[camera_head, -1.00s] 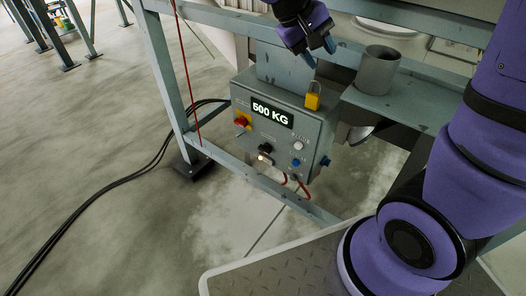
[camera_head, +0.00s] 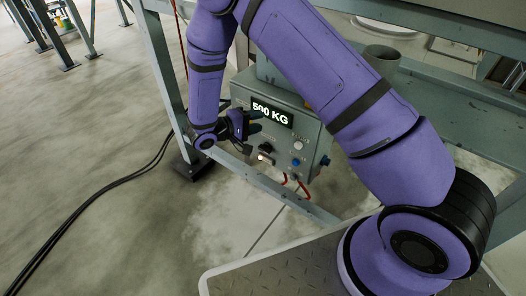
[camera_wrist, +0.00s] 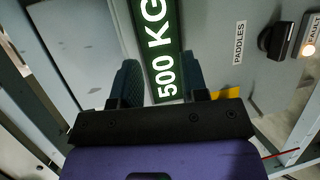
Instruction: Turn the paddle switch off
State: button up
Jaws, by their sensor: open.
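The paddle switch is a black rotary knob (camera_head: 266,148) on the front of a grey control box (camera_head: 311,128). In the wrist view the knob (camera_wrist: 277,41) is at the upper right, beside a white label reading PADDLES (camera_wrist: 240,42). My gripper (camera_head: 252,126) is in front of the left part of the box, up and left of the knob. In the wrist view my gripper's fingers (camera_wrist: 160,70) are open and empty, apart from the knob, with the display (camera_wrist: 164,45) showing between them.
The display (camera_head: 272,114) reads 500 KG. A lit lamp (camera_wrist: 309,48) marked FAULT is beside the knob. A yellow part (camera_wrist: 226,92) shows by the right finger. A blue button (camera_head: 297,162) and steel frame bars (camera_head: 158,70) are near. Black cables (camera_head: 110,195) lie on the floor.

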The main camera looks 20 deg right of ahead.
aim_at(263, 151)
jog(key=s+a+f+n+t, duration=0.1)
jog(key=a+f+n+t, duration=0.2)
jog(key=f, duration=0.6)
jog(key=s+a+f+n+t, duration=0.15)
jog(key=f+t, duration=0.25)
jog(key=f, duration=0.5)
jog(key=shift+m+y, duration=0.4)
jog(key=shift+m, duration=0.05)
jog(key=x, duration=0.9)
jog(key=shift+w+d+f, duration=0.1)
jog(key=shift+w+d, duration=0.2)
jog(key=shift+c, duration=0.2)
jog(key=c, duration=0.5)
